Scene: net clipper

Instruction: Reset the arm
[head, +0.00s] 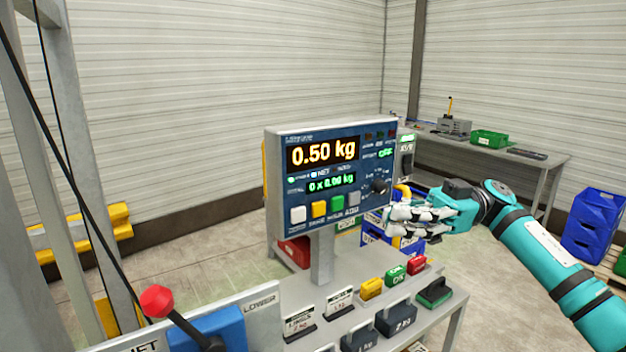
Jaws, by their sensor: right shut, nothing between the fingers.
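My right arm (545,250), teal with black bands, comes in from the right. My right gripper (393,221) points left, with its pale fingers just right of the lower right edge of the scale display (320,172). The gripper is shut and empty. I cannot tell whether the fingers touch the display housing. The display reads 0.50 kg, with a smaller green line below it and white, yellow, green and grey buttons. My left gripper is not in view.
Dark weights (397,318) and small coloured blocks (372,288) stand on the bench below. A red-knobbed lever (158,301) is at lower left. A grey table (550,158) and stacked blue bins (594,227) stand behind right. Open floor lies left of the display.

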